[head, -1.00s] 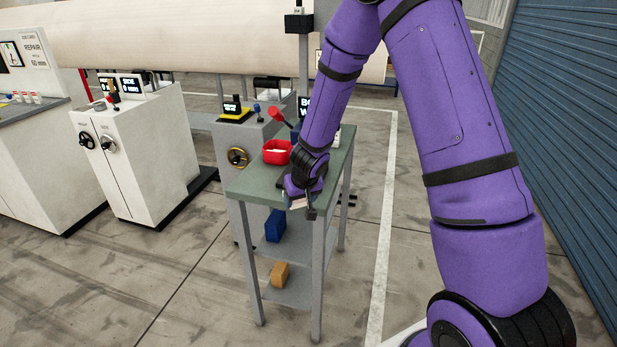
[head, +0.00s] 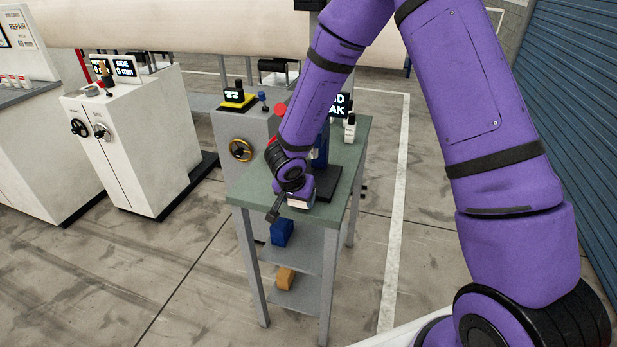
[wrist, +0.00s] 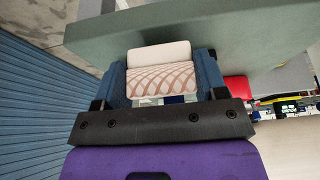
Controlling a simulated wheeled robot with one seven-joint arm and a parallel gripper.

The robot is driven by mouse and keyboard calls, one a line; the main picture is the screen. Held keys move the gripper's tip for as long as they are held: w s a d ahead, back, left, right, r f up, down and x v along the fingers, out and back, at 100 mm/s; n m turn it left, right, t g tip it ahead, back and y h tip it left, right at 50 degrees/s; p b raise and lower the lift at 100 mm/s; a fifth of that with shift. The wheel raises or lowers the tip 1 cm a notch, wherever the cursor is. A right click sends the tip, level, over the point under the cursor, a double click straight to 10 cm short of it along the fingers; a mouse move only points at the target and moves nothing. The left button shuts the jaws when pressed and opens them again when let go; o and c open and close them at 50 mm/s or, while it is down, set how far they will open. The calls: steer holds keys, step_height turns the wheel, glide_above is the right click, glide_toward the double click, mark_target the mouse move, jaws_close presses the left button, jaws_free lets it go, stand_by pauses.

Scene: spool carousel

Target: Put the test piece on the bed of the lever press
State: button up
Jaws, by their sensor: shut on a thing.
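The test piece (wrist: 160,78), pale with a pinkish criss-cross pattern, is between the blue fingers of my gripper (wrist: 162,70) in the wrist view. My gripper is shut on it. In the head view my gripper (head: 290,198) is over the near part of the green bench, with a pale edge of the piece (head: 299,204) showing below it. The lever press has a black bed (head: 327,183) just right of my gripper and a blue column (head: 320,152); a red knob (head: 280,109) shows above. My arm hides part of the press. Whether the piece touches anything is unclear.
The green bench top (head: 350,160) carries a small white bottle (head: 350,128) and a display at the back. A red bin (wrist: 238,88) shows in the wrist view. A blue block (head: 282,233) and an orange block (head: 285,278) are on the lower shelves.

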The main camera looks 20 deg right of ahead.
mark_target(294, 202)
steer(key=w+d, duration=0.3)
steer(key=w, duration=0.2)
steer(key=w+d, duration=0.2)
steer(key=shift+w+d, duration=0.3)
steer(key=shift+w, duration=0.05)
steer(key=shift+f, duration=0.25)
steer(key=o, duration=1)
steer(key=shift+r, duration=0.1)
steer(key=shift+s+r, duration=0.1)
steer(key=shift+r, duration=0.1)
steer(key=s+a, duration=0.2)
steer(key=s, duration=0.1)
steer(key=s+a, duration=0.5)
steer(key=s, duration=0.2)
steer(key=shift+a+r, duration=0.2)
steer(key=shift+r, duration=0.2)
